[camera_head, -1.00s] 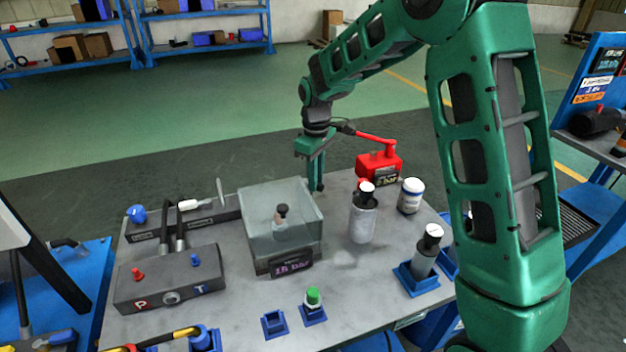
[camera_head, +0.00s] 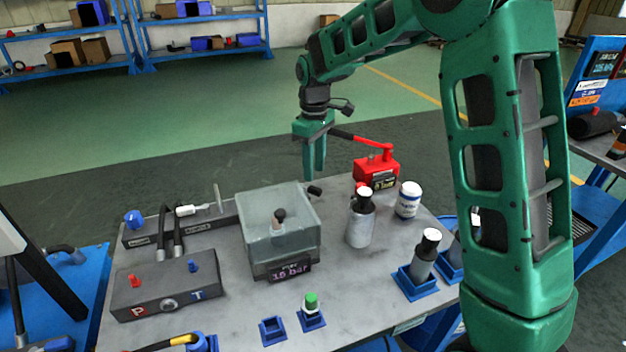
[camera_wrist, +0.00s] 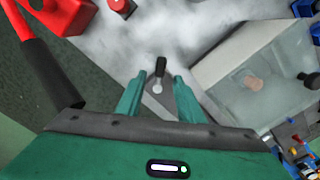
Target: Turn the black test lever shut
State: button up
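The short black test lever (camera_wrist: 160,70) shows in the wrist view, ahead of and between my fingertips, with a pale round pivot at its near end. In the head view its black end (camera_head: 314,190) shows beside the clear box's right back corner. My gripper (camera_head: 314,178) points down above that back edge of the bench. Its two fingers (camera_wrist: 159,83) are apart with nothing held between them. I cannot tell the exact height gap between fingertips and lever; no contact shows.
A red hand pump (camera_head: 377,168) with a black-gripped handle (camera_wrist: 52,75) stands close beside my gripper. A clear box (camera_head: 258,235) stands on the other side. A grey bottle (camera_head: 361,225) and white jar (camera_head: 408,201) stand to the right on the grey bench (camera_head: 235,318).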

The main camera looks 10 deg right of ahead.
aim_at(314, 187)
notch_tip(314, 187, up, 5)
jog(key=shift+f, duration=0.1)
dwell(0.3)
